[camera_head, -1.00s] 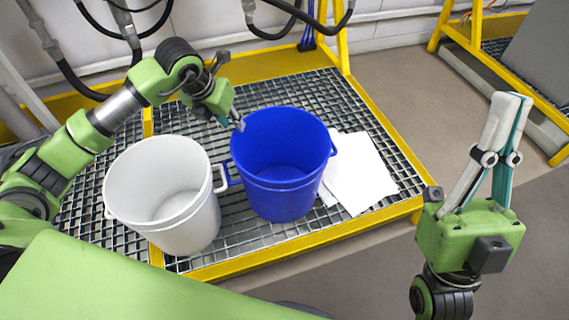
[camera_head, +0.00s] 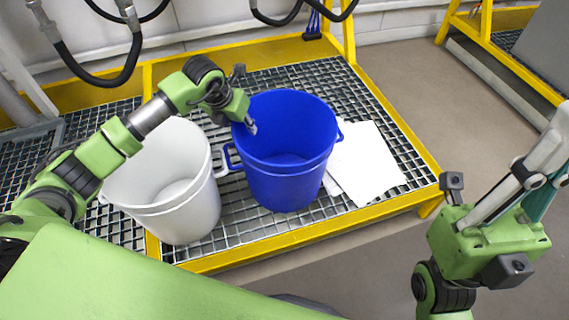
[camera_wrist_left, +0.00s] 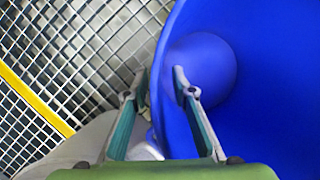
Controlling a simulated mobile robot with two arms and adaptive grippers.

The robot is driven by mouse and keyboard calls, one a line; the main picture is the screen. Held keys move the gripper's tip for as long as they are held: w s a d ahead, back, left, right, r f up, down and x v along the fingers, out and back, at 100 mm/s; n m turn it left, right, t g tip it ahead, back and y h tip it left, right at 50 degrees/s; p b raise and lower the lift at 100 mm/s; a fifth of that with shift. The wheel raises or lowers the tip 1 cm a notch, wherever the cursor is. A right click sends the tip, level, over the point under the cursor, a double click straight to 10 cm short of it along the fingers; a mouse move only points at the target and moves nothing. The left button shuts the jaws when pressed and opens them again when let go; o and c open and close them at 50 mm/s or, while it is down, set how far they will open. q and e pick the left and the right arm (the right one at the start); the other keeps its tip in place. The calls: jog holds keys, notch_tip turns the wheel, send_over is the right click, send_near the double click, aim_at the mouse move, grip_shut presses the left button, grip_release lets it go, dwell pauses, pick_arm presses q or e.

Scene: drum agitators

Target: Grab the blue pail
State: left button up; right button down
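The blue pail (camera_head: 288,185) stands upright on a metal grating; its near-left handle shows beside the white pail. My left gripper (camera_head: 251,126) is at the pail's left rim. In the left wrist view my left gripper (camera_wrist_left: 160,82) is open, with one finger inside the blue pail (camera_wrist_left: 265,100) and the other outside, the wall between them. The fingers look apart from the wall. My right gripper (camera_head: 545,160) is raised at the right edge, away from the pails, partly cut off; its finger gap is not clear.
A white pail (camera_head: 180,215) stands close to the left of the blue pail. White sheets (camera_head: 370,165) lie on the grating (camera_head: 245,205) to its right. A yellow frame (camera_head: 310,232) edges the platform. Black hoses (camera_head: 100,78) hang at the back.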

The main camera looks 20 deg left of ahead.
pick_arm(q)
jog(key=shift+w+d+f, duration=0.1)
jog(key=shift+w+f, duration=0.2)
jog(key=shift+f, duration=0.25)
jog(key=shift+r, duration=0.1)
grip_shut()
